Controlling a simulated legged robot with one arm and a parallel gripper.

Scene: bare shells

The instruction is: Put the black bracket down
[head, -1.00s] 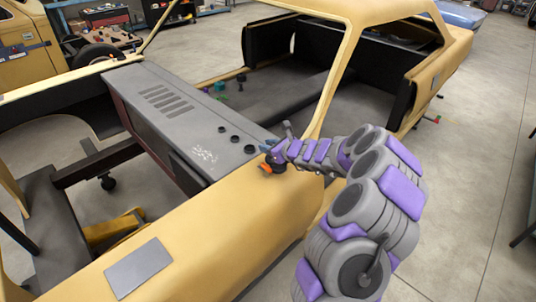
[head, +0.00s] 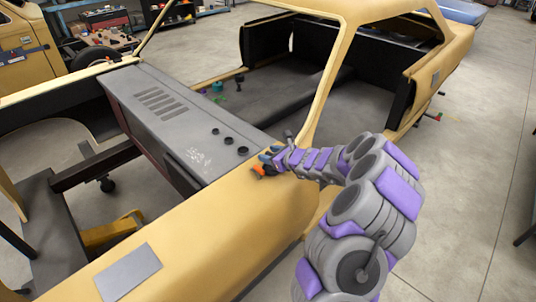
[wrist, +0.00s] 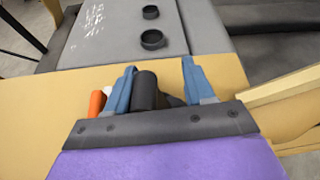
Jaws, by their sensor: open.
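My gripper (head: 267,156) is over the yellow fender top beside the grey cowl panel. In the wrist view its two blue fingers (wrist: 159,66) are spread apart. A black rounded piece (wrist: 145,90), which I take to be the black bracket, lies between them, closer to the left finger. Its lower part is hidden by the gripper's dark base. I cannot tell whether it touches a finger. An orange piece (wrist: 97,103) and a small white bit lie just left of the left finger. The orange piece also shows below the gripper in the head view (head: 258,170).
The grey cowl panel (head: 165,105) carries several vent slots and black round rings (head: 242,151). A flat grey plate (head: 128,272) lies on the yellow fender (head: 190,225). The yellow door pillar (head: 322,90) rises close right of the gripper. The engine bay is open at left.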

